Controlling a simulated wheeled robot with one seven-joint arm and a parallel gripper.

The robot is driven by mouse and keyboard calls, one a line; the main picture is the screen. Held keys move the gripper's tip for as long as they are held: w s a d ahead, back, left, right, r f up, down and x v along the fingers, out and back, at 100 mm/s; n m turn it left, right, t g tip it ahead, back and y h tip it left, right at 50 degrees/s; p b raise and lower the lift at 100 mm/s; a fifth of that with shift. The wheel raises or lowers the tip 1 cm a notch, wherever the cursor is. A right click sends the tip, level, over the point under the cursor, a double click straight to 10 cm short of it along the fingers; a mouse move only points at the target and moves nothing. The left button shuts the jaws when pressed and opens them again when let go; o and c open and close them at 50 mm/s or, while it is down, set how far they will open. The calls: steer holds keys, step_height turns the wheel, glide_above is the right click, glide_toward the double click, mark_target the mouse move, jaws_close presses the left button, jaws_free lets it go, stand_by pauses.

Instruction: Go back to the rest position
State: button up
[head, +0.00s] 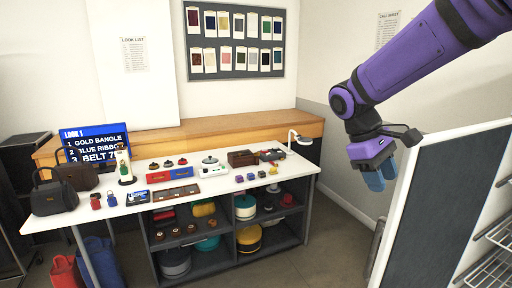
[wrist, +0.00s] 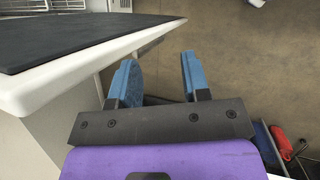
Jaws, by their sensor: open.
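My gripper (head: 375,180) hangs from my purple arm at the right of the head view, away from the white table (head: 225,190). In the wrist view its two blue fingers (wrist: 165,80) stand apart with nothing between them, over bare floor. A blue sign (head: 95,143) at the back left of the table lists a gold bangle, a blue ribbon and a belt. Small items, boxes and a bottle-like figure (head: 124,165) stand on the table, all clear of my gripper.
A white-framed dark panel (head: 440,205) stands close to the right of my gripper; a white-edged dark surface (wrist: 80,40) shows in the wrist view. Wire racks (head: 492,262) are at far right. Dark handbags (head: 55,197) sit at the table's left. Floor between table and panel is clear.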

steer(key=s+d+r+m+t+y, duration=0.2)
steer(key=s+m+t, duration=0.1)
steer(key=s, duration=0.6)
steer(key=s+d+r+m+t+y, duration=0.1)
steer(key=s+r+m+t+y, duration=0.1)
steer(key=s, duration=0.8)
steer(key=shift+s+d+r+m+t+y, duration=0.2)
steer(key=shift+d+r+m+t+y, duration=0.3)
steer(key=shift+m+t, duration=0.65)
steer(key=shift+r+n, duration=0.1)
steer(key=shift+n, duration=0.15)
